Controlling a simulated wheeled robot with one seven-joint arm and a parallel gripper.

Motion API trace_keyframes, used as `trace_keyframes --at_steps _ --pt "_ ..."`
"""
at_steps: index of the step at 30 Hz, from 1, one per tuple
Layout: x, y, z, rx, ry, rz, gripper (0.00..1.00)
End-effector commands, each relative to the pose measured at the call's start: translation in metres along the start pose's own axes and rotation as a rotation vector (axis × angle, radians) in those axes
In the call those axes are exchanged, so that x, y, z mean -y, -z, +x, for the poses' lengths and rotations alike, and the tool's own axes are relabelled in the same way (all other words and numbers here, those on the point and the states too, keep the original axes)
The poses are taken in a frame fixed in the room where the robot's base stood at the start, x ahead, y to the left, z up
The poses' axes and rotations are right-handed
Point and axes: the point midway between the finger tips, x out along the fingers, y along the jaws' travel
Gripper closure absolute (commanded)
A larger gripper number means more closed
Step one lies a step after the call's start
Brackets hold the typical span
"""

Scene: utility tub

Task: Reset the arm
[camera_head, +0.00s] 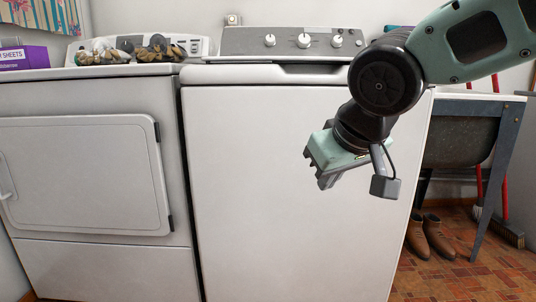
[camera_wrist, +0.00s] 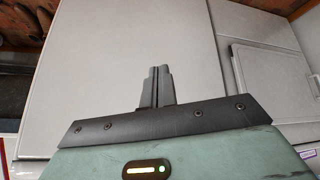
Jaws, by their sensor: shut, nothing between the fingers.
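My gripper (camera_head: 326,180) hangs at the end of my green and black arm in the head view, in front of the washer's white front (camera_head: 270,190). Its fingers (camera_wrist: 156,87) show in the wrist view, close together with nothing between them. The wrist view shows the plain appliance front beyond the fingertips. I cannot tell how far the fingertips are from that front.
A dryer (camera_head: 90,190) with a shut door stands left of the washer. Cloth items (camera_head: 130,50) and a purple box (camera_head: 22,57) sit on its top. At right are a utility tub (camera_head: 465,135), brown boots (camera_head: 430,236) and a broom (camera_head: 500,226) on the tiled floor.

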Motion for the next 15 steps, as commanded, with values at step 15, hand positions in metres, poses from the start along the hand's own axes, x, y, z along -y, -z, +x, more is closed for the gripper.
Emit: trace_keyframes --at_steps 15 --pt "0.050 -0.204 -0.080 0.556 0.233 -0.220 1.00"
